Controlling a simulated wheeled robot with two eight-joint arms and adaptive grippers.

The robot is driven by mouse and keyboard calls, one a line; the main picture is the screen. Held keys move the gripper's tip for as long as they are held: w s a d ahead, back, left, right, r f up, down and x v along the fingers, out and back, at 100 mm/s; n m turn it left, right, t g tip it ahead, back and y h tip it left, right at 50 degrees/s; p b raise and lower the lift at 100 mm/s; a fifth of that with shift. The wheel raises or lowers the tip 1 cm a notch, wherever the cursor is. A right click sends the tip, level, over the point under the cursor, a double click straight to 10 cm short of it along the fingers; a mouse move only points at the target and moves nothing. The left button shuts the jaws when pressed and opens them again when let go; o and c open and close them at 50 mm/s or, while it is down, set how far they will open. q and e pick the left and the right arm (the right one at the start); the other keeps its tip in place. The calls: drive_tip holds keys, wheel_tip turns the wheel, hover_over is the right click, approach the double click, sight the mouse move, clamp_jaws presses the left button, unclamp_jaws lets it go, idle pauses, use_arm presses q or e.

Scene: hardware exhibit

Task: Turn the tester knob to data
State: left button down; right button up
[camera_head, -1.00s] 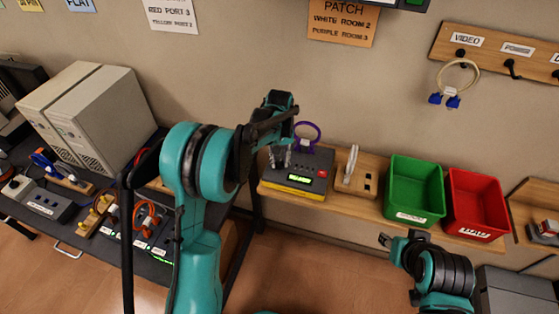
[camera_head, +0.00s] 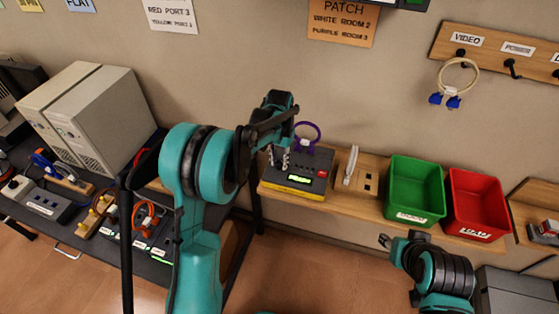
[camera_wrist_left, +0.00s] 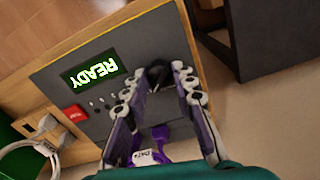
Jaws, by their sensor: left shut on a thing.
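The tester (camera_head: 298,180) is a dark grey box with a yellow base on the wooden shelf. Its lit green display (camera_wrist_left: 92,72) reads READY in the left wrist view, beside a red button (camera_wrist_left: 76,113). The black knob (camera_wrist_left: 158,76) shows between the fingertips of my left gripper (camera_wrist_left: 155,85). That gripper also shows in the head view (camera_head: 279,160), pointing down at the tester's left part. Its fingers are shut on the knob, whose setting I cannot read. My right gripper (camera_head: 397,238) is in front of the shelf, apart from the tester; its fingers are too small to judge.
A purple cable (camera_head: 307,135) stands at the tester's back. A white cable (camera_head: 351,163) on a wooden block, a green bin (camera_head: 415,188) and a red bin (camera_head: 477,202) stand to the right. A desk with computers (camera_head: 115,110) is at the left.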

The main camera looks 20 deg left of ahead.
sight(280, 162)
idle(0.4)
use_arm(q)
drive_tip(key=c, duration=1.2)
unclamp_jaws()
drive_tip(key=shift+r, duration=0.1)
wheel_tip(280, 162, up, 12)
drive_tip(key=shift+f, duration=0.1)
